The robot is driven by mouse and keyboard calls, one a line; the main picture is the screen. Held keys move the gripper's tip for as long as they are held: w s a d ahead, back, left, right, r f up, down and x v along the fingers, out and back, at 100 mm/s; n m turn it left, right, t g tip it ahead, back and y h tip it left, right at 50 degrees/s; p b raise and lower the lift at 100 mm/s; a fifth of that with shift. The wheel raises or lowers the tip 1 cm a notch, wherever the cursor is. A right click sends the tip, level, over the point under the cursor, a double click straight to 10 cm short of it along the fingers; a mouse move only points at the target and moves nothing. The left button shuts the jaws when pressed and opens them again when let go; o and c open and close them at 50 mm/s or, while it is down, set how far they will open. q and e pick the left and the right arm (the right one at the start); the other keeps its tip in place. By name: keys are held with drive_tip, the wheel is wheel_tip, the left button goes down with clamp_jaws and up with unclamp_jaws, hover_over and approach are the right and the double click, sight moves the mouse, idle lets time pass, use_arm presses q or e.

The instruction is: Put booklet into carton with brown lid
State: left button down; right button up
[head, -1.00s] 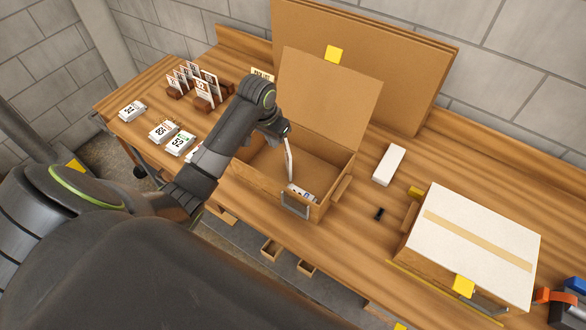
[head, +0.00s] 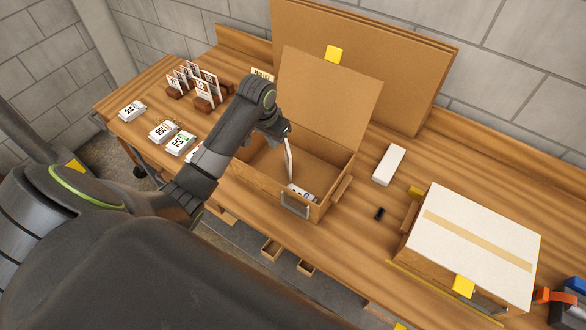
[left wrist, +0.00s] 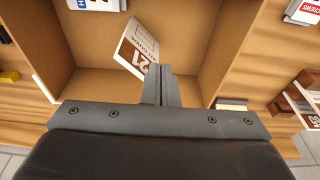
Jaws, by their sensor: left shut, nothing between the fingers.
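The carton with brown lid (head: 318,211) stands open mid-table, its lid (head: 328,100) raised at the back. My left gripper (head: 286,131) is over the carton's inside, its fingers shut with nothing between them. In the left wrist view the closed fingertips (left wrist: 160,72) are beside a white booklet marked 21 (left wrist: 136,47), which is tilted inside the carton. In the head view a thin white booklet (head: 289,160) stands near upright just below the gripper; whether they touch is unclear. Another white printed item (head: 300,193) lies inside near the front wall. My right gripper is out of view.
A carton with a white lid (head: 465,237) stands shut at the right. A white block (head: 389,165) and a small black item (head: 379,213) lie between the cartons. Several numbered white packs (head: 163,131) and cards in brown stands (head: 204,94) are at the left.

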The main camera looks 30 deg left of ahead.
use_arm(q)
drive_tip(key=shift+f, duration=0.1)
wheel_tip(320, 180, down, 5)
drive_tip(key=shift+r+b, duration=0.1)
drive_tip(key=shift+b, duration=0.8)
drive_tip(key=shift+d, duration=0.1)
drive_tip(key=w+d, duration=0.5)
drive_tip(key=d, duration=0.1)
drive_tip(key=shift+w+d, duration=0.35)
drive_tip(key=shift+w, duration=0.05)
idle(0.7)
